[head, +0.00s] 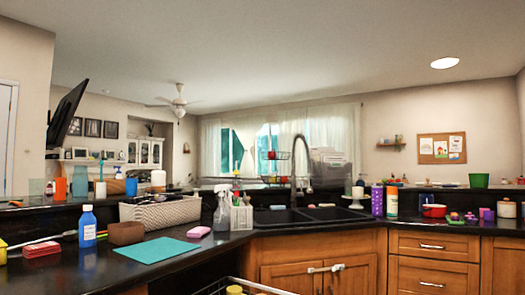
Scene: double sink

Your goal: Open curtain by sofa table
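Pale, sheer curtains (335,130) hang across the wide window (268,138) on the far wall, beyond the sink counter. Blue-green glass shows between the curtain panels near the middle. Another pale panel (209,146) hangs at the window's left side. The lower part of the curtains is hidden behind the raised counter and the things on it. I cannot make out a sofa table. My gripper is not in view.
A black counter with a double sink (310,215) and dark faucet (296,165) stands between me and the window. A woven basket (160,210), spray bottle (222,212), blue bottle (87,226) and teal mat (158,249) crowd its left. Wooden cabinets (430,245) fill the lower right.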

